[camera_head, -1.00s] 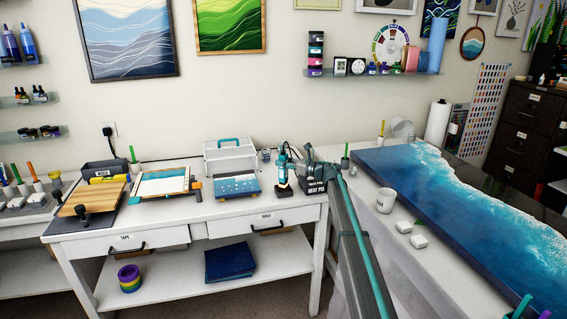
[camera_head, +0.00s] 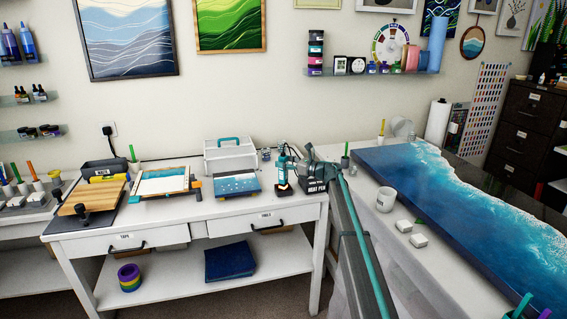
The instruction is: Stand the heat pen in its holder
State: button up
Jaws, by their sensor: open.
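The heat pen (camera_head: 282,171) is a small teal-and-dark upright tool near the right end of the white workbench. The holder is a dark block (camera_head: 316,186) with white "HEAT PEN" lettering, just right of the pen. My gripper (camera_head: 290,154) is at the end of the grey arm that comes in from the lower right. It is open, close beside the upper part of the pen and above the holder's left side. My gripper and arm hide the holder's top. Whether the fingers touch the pen is too small to tell.
A white caddy with a teal handle (camera_head: 229,150) and a blue wave panel (camera_head: 237,185) stand left of the pen. A framed tray (camera_head: 162,182) lies farther left. A large blue resin table (camera_head: 430,215) and a white cup (camera_head: 386,200) are to the right.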

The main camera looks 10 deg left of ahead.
jog(key=v, duration=1.1)
jog(key=shift+s+d, duration=0.15)
jog(key=shift+d, duration=0.1)
